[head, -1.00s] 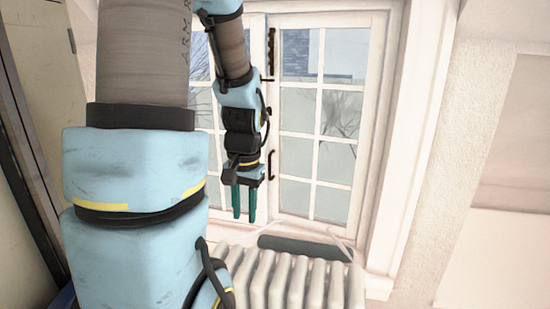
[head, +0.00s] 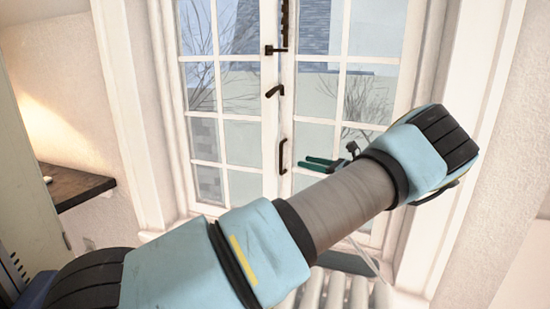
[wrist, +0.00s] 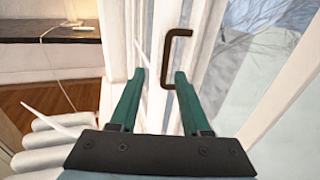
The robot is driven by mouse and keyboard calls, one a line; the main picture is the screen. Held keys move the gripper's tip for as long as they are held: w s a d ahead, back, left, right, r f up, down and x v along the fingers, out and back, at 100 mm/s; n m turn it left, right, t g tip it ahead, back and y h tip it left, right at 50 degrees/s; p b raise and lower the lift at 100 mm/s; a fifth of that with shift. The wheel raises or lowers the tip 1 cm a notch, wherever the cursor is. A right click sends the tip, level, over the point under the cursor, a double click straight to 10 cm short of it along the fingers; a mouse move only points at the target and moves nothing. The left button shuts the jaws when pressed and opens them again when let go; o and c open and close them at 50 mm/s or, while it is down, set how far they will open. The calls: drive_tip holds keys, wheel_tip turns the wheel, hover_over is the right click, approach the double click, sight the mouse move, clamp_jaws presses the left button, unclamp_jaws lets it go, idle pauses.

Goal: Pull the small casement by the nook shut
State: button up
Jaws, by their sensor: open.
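The white casement window has two paned leaves. The right leaf (head: 318,105) carries a dark bar handle (head: 283,156) on its inner stile, beside the left leaf (head: 225,130). How far either leaf stands open is hard to tell. My gripper (head: 308,162) is open and empty, its teal fingers pointing left just right of the handle. My forearm hides part of the lower window.
A pale ribbed radiator (head: 335,292) stands below the window, with a thin white bar (head: 366,256) above it. A dark shelf (head: 78,188) juts from the left wall. The wrist view shows a dark shelf (wrist: 60,54) and radiator ribs at left.

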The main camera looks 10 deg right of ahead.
drive_tip(key=shift+t, duration=0.4)
drive_tip(key=p+x, duration=0.1)
drive_tip(key=x, duration=0.2)
drive_tip(key=p+x, duration=0.1)
drive_tip(key=x, duration=0.2)
drive_tip(key=p+x, duration=0.1)
drive_tip(key=x, duration=0.1)
drive_tip(key=shift+w+d+r, duration=0.15)
drive_tip(key=shift+w+r, duration=0.05)
drive_tip(key=shift+w, duration=0.5)
drive_tip(key=shift+w+a+f+m, duration=0.1)
drive_tip(key=shift+w+a+m, duration=0.2)
drive_tip(key=shift+w+a, duration=0.05)
clamp_jaws()
